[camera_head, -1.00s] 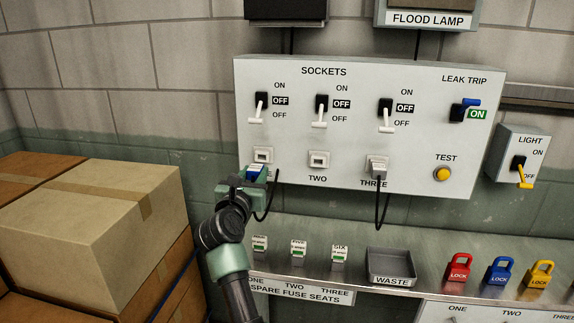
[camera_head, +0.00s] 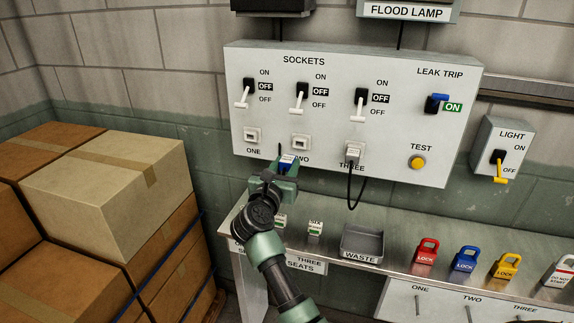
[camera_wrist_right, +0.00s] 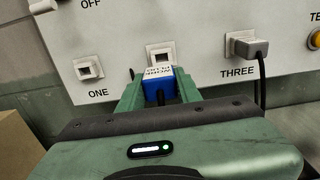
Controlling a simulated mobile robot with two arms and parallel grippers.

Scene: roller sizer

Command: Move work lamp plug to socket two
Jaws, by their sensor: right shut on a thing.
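Socket one (camera_head: 252,135) is empty. A grey plug (camera_head: 352,152) with a black cord sits in socket three. My left gripper is out of view.
The socket panel (camera_head: 390,130) has three switches with OFF marked. Below is a metal shelf with a waste tray (camera_head: 362,242), fuses (camera_head: 315,229) and several padlocks (camera_head: 465,258). Cardboard boxes (camera_head: 105,172) are stacked at left.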

